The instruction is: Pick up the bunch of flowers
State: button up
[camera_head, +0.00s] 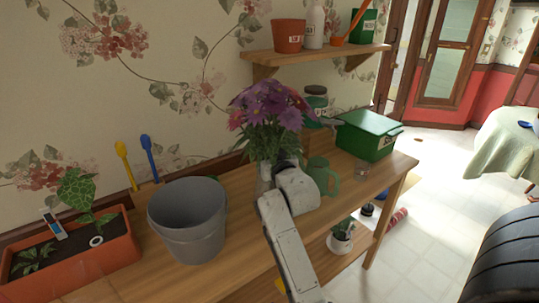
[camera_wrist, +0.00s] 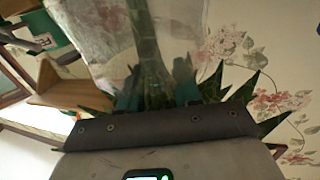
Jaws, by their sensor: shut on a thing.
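The bunch of flowers (camera_head: 268,105), purple and pink with green leaves, stands upright over the wooden bench in the head view. Its pale wrapping shows below the blooms, partly hidden behind my white arm. In the wrist view, its green stems inside the clear wrapping (camera_wrist: 105,45) run between the teal fingers of my gripper (camera_wrist: 156,88). My gripper is shut on the wrapped stems. Pointed green leaves stick out on both sides behind the gripper's grey body. The head view hides the fingers, and I cannot tell whether the bunch touches the bench.
A grey bucket (camera_head: 187,225) stands left of the flowers, and an orange planter (camera_head: 75,262) further left. A green watering can (camera_head: 322,177) and a green box (camera_head: 369,136) are to the right. A wall shelf (camera_head: 320,56) with pots hangs above, behind the blooms.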

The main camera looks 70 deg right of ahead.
grip_shut()
jog(key=shift+r, duration=0.1)
